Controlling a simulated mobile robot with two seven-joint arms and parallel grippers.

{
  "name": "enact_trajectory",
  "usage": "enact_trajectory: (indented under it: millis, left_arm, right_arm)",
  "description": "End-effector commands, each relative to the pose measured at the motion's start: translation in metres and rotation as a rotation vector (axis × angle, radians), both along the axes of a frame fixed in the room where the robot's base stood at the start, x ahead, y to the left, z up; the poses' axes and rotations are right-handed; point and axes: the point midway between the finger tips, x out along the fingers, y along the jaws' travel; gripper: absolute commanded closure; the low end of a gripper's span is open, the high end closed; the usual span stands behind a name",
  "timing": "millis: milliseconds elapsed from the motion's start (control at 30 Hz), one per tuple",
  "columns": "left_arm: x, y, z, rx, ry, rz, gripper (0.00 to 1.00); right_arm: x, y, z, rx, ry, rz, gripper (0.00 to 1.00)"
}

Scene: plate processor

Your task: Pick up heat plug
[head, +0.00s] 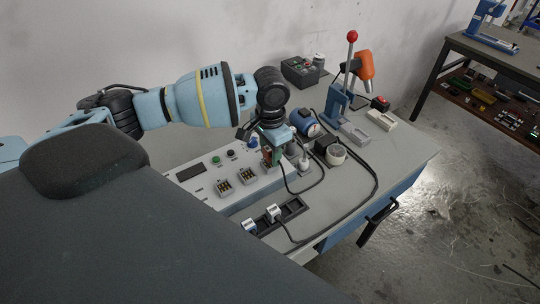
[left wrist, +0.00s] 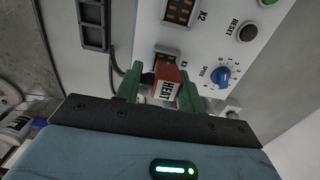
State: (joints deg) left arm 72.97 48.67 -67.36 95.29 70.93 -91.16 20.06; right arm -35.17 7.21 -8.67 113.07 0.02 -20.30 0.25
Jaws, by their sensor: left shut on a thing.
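The heat plug (left wrist: 166,86) is a red-brown block with a white HEAT label, in the middle of the left wrist view. My left gripper (left wrist: 160,92) has green fingers shut on it, one on each side. In the head view the left gripper (head: 270,156) points down at the back right end of the white control panel (head: 205,192), with a bit of the red plug (head: 266,157) showing. The plug is at the socket marked X3 (left wrist: 166,53); I cannot tell whether it is seated or clear of it. My right gripper is not in view.
The panel has a blue speed knob (left wrist: 221,76), a black reset button (left wrist: 249,32) and an X2 socket (left wrist: 180,10). A black holder strip (head: 291,209) with two silver plugs lies in front. Black cables cross the bench. A lever press (head: 338,105) stands behind.

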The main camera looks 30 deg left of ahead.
Motion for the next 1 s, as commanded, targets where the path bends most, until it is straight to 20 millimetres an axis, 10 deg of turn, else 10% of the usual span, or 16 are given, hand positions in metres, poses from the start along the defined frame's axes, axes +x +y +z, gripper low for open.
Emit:
enact_trajectory:
  millis: [633, 1000]
  left_arm:
    - [-0.033, -0.126, 0.027, -0.003, -0.001, -0.004, 0.86]
    - [-0.041, -0.154, 0.029, 0.001, -0.001, 0.000, 0.86]
  right_arm:
    - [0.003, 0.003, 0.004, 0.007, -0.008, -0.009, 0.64]
    - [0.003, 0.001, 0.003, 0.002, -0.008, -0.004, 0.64]
